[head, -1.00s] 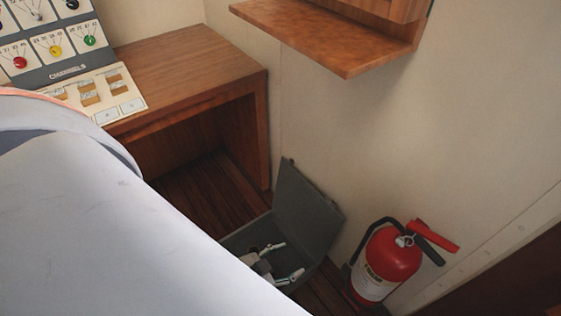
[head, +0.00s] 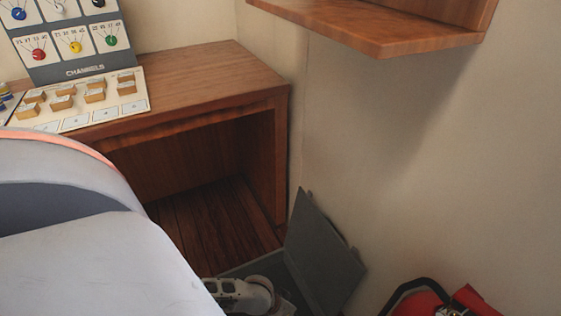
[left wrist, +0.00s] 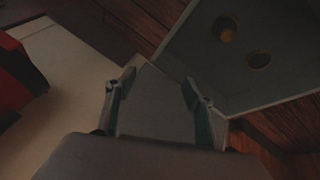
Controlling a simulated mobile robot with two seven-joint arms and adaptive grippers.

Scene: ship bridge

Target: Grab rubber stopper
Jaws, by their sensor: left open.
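In the left wrist view, two small brownish round things lie in the open grey case: one (left wrist: 226,28) at the top, the other (left wrist: 259,60) a little lower right. One may be the rubber stopper; the picture is too dark to tell. My left gripper (left wrist: 157,92) is open and empty, with the grey lid behind its fingers. The round things are beyond the fingertips, up and to the right. In the head view, my white left wrist is over the case (head: 250,266), and its fingertips are hidden. My right gripper is not in view.
The raised case lid (head: 325,255) stands near the wall. A wooden desk (head: 200,75) with a channel panel and a wall shelf (head: 375,30) are above.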

